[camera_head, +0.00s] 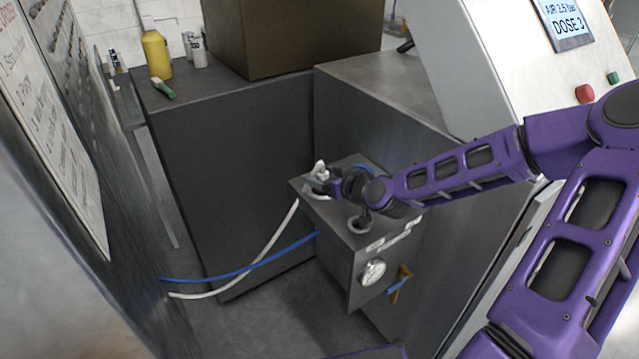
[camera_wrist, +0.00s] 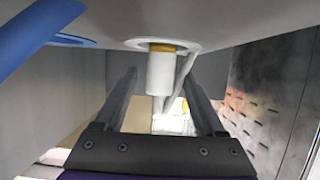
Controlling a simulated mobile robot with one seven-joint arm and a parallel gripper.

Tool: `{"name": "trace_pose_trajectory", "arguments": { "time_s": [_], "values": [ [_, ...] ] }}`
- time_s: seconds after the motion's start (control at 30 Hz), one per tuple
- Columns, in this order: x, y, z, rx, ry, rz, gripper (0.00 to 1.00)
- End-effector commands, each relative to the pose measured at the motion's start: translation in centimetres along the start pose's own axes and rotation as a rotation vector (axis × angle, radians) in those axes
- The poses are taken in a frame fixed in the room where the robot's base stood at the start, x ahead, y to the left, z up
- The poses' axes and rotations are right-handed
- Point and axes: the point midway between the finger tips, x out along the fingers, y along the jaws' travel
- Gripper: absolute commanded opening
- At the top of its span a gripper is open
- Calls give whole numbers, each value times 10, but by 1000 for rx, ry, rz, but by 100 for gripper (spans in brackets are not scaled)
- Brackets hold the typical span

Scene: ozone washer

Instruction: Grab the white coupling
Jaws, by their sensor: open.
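The white coupling (camera_wrist: 160,76) is a short white cylinder with a yellow band at its base, seated at a round port in a grey surface in the wrist view. A white hose (camera_wrist: 182,80) runs beside it. My gripper (camera_wrist: 159,88) is open, with one finger on each side of the coupling in the picture and visible gaps on both sides. In the head view my gripper (camera_head: 318,184) is at the left end of the grey box, where a small white piece (camera_head: 320,168) shows by the fingers; I cannot tell whether it is the coupling.
A white hose (camera_head: 264,254) and a blue hose (camera_head: 250,268) cross the gap to the left panel. A blue hose (camera_wrist: 38,38) also shows in the wrist view. Dark cabinets (camera_head: 235,170) stand behind.

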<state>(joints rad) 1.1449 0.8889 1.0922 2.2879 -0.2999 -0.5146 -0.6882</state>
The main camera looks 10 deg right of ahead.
Motion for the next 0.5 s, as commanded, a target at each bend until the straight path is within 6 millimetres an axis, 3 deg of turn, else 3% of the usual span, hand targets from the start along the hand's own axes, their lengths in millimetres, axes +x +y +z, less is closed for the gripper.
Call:
{"name": "trace_pose_trajectory", "arguments": {
  "time_s": [0.13, 0.5],
  "values": [
    [0, 0, 0, 0, 0, 0, 68],
    [0, 0, 0, 0, 0, 0, 1]
  ]
}}
